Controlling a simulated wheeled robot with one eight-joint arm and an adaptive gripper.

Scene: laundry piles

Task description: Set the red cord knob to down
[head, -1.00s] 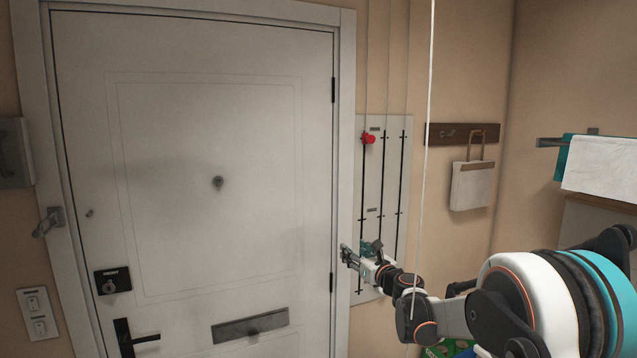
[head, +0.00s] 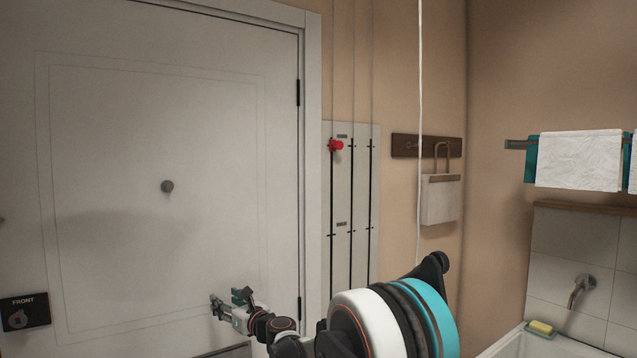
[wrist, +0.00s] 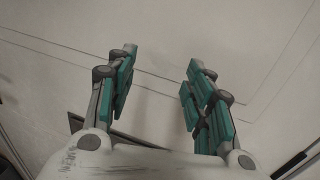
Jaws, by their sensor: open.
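The red cord knob (head: 335,145) sits near the top of the leftmost dark slot on a pale wall panel (head: 344,270), right of the door. A cord runs up from it. My gripper (head: 228,303) is in front of the lower part of the door, below and left of the knob, well apart from it. In the wrist view my gripper (wrist: 158,85) has its two teal-padded fingers spread wide with nothing between them. The knob does not show in the wrist view.
The white door (head: 150,120) fills the left. A white cord (head: 420,130) hangs in front of the wall, close to my arm. A hook rail (head: 470,147) with a bag (head: 440,200), a towel (head: 578,158) and a sink (head: 520,345) are at the right.

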